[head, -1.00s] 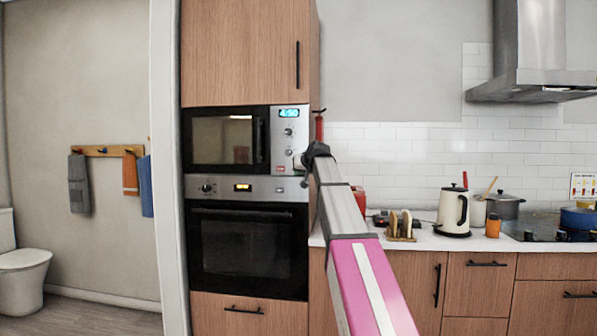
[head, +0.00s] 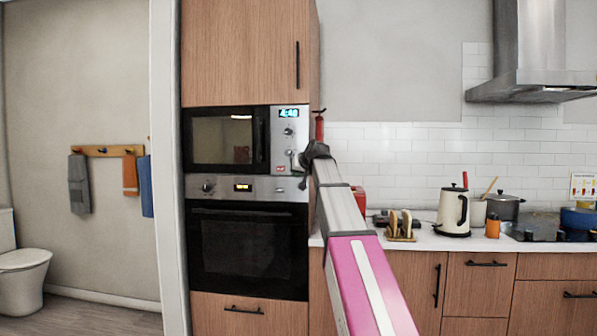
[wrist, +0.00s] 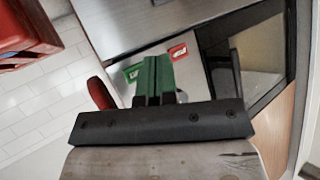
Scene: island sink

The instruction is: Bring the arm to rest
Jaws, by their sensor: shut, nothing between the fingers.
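My arm reaches forward from the bottom of the head view towards the right edge of the tall oven cabinet. My gripper (head: 310,160) is at its far end, small and dark, in front of the microwave's control panel. In the wrist view my gripper (wrist: 155,75) shows its green fingers close together, shut and empty. The microwave (head: 222,140) lies beyond the gripper, and its panel also shows in the wrist view. I cannot tell the exact gap between the fingertips and the microwave.
The oven (head: 249,248) is below the microwave. A counter (head: 425,239) to the right holds a toast rack (head: 402,226), a kettle (head: 453,212) and pots. A red fire extinguisher (head: 319,125) stands by the cabinet. A range hood (head: 530,60) hangs at upper right.

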